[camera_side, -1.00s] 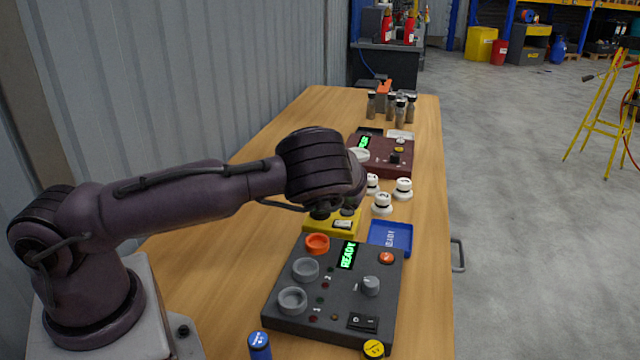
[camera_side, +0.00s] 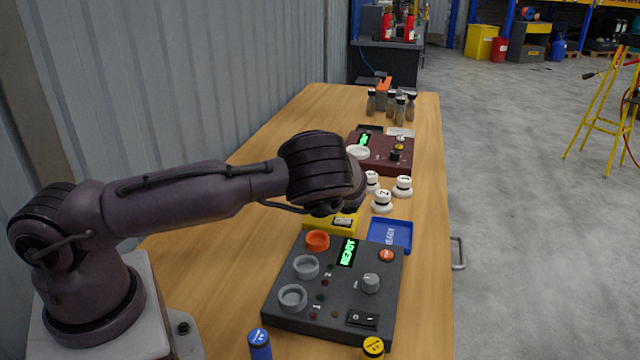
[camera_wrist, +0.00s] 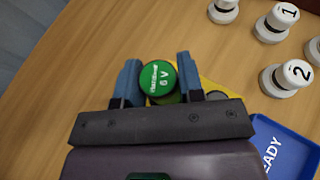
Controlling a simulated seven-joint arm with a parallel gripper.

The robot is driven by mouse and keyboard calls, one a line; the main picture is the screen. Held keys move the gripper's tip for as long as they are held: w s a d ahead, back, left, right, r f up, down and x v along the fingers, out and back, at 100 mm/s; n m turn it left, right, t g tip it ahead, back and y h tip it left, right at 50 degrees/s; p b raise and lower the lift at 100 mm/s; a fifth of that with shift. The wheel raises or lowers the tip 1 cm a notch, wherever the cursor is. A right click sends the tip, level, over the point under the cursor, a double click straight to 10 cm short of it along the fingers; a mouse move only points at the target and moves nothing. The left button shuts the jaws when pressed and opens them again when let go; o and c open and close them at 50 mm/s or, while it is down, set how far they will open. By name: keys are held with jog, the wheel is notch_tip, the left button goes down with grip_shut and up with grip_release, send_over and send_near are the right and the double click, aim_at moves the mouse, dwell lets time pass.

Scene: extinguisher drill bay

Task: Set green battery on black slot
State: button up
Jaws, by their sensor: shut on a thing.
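A green battery (camera_wrist: 158,77) marked "6 V" stands between the two blue fingers of my gripper (camera_wrist: 157,70) in the wrist view, its round top facing the camera. The fingers are shut on it. A yellow box (camera_wrist: 214,88) lies just below and beside the battery; in the side view this box (camera_side: 344,222) is partly covered by my wrist. The battery and fingertips are hidden behind my wrist in the side view. I cannot make out a black slot clearly; one may be hidden on the yellow box. Whether the battery touches the box cannot be told.
A dark panel (camera_side: 335,290) with orange and grey cups stands nearer the side camera. A blue tray (camera_side: 391,237) and several white numbered knobs (camera_side: 383,201) are to the right. A maroon panel (camera_side: 380,165) is behind. Blue (camera_side: 259,342) and yellow-topped (camera_side: 373,347) batteries stand in front.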

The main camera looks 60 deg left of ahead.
jog(key=o, duration=0.7)
jog(key=v, duration=1.1)
dwell(0.4)
